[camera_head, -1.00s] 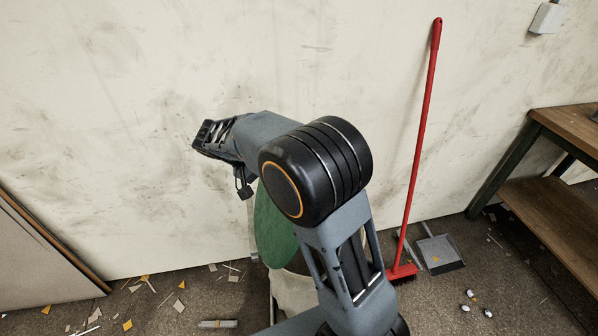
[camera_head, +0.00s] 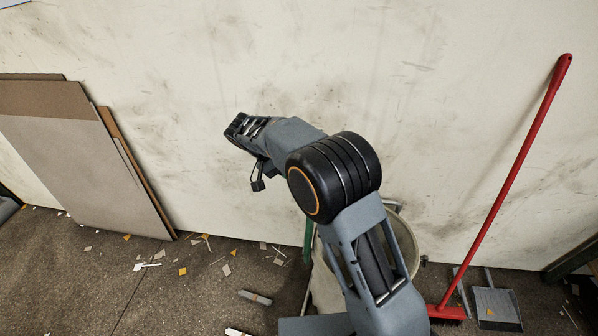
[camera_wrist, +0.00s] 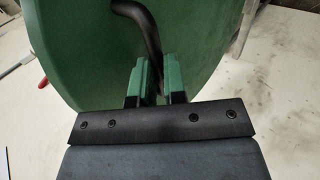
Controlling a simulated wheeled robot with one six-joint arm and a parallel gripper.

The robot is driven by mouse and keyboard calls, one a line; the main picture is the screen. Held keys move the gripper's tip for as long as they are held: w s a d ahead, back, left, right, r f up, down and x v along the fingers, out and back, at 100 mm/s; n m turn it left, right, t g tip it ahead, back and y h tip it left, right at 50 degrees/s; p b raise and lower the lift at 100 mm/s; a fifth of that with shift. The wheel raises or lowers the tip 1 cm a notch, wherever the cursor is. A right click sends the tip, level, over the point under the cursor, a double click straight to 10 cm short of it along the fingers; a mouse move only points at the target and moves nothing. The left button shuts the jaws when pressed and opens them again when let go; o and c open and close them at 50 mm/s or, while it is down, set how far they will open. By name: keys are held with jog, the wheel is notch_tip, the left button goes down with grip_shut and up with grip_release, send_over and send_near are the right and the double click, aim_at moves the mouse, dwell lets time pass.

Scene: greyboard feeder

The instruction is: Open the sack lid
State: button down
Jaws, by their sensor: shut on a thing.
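The round green lid (camera_head: 308,241) stands nearly edge-on at the left of the sack's round mouth in the head view. The pale sack (camera_head: 326,288) hangs below in a stand, its rim (camera_head: 420,233) partly uncovered and partly hidden by my arm. In the wrist view the lid's green face (camera_wrist: 90,40) fills the upper part, with a dark curved handle (camera_wrist: 148,30) on it. My gripper (camera_wrist: 157,75) is shut on the handle, which runs down between its two green-padded fingers. In the head view the fingers and handle cannot be made out.
A red broom (camera_head: 513,180) leans on the wall at the right, beside a grey dustpan (camera_head: 497,308). Board sheets (camera_head: 75,150) lean at the left. Scraps and a small grey block (camera_head: 255,297) lie on the floor. The wall is close behind.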

jog(key=shift+s+f, duration=0.1)
jog(key=shift+f, duration=0.4)
jog(key=c, duration=1.4)
grip_release()
jog(key=shift+w, duration=0.25)
jog(key=shift+o, duration=1.2)
jog(key=shift+s+r, duration=0.1)
jog(key=shift+r, duration=0.05)
jog(key=p+v, duration=0.4)
jog(key=v, duration=0.9)
jog(key=shift+a+r, duration=0.25)
jog(key=shift+a, duration=0.05)
jog(key=shift+d+f, duration=0.1)
